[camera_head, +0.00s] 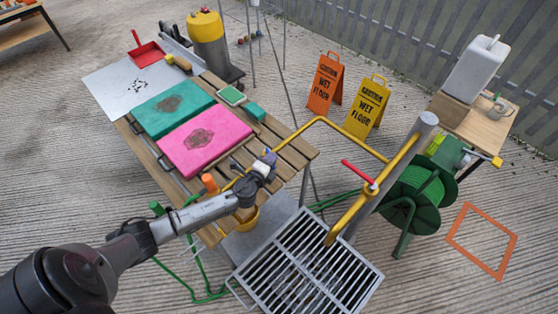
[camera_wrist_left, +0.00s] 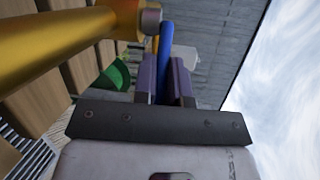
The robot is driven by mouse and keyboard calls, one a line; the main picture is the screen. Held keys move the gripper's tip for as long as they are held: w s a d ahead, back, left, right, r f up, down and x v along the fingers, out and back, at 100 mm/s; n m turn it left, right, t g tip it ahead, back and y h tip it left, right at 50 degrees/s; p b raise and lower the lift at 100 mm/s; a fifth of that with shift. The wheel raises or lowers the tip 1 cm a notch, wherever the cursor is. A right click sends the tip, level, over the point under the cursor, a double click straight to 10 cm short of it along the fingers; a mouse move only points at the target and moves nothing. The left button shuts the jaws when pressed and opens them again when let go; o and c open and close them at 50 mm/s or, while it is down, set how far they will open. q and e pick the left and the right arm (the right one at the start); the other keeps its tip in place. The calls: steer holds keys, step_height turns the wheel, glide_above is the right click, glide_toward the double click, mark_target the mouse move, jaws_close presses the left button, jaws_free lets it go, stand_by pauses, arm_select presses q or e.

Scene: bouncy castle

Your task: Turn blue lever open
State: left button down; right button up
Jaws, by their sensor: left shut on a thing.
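The blue lever (camera_wrist_left: 165,50) shows in the left wrist view as a slim blue bar beside the end fitting of a thick yellow pipe (camera_wrist_left: 60,45). My left gripper (camera_wrist_left: 167,78) has its two purple fingers on either side of the lever and is shut on it. In the head view my left gripper (camera_head: 266,163) is at the right end of the slatted table, by the yellow pipe (camera_head: 300,132). The lever is mostly hidden by the gripper there. My right gripper is not in view.
A red lever (camera_head: 357,172) sits on the yellow pipe near a grey post (camera_head: 410,150). A metal grate (camera_head: 305,262) lies below. Pink (camera_head: 205,140) and green (camera_head: 172,106) mats lie on the slatted table (camera_head: 290,150). A green hose reel (camera_head: 415,192) stands at right.

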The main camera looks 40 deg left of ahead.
arm_select(q)
steer(key=shift+s+h, duration=0.1)
steer(key=shift+h, duration=0.2)
steer(key=c, duration=1.4)
jaws_free()
steer(key=shift+c, duration=0.2)
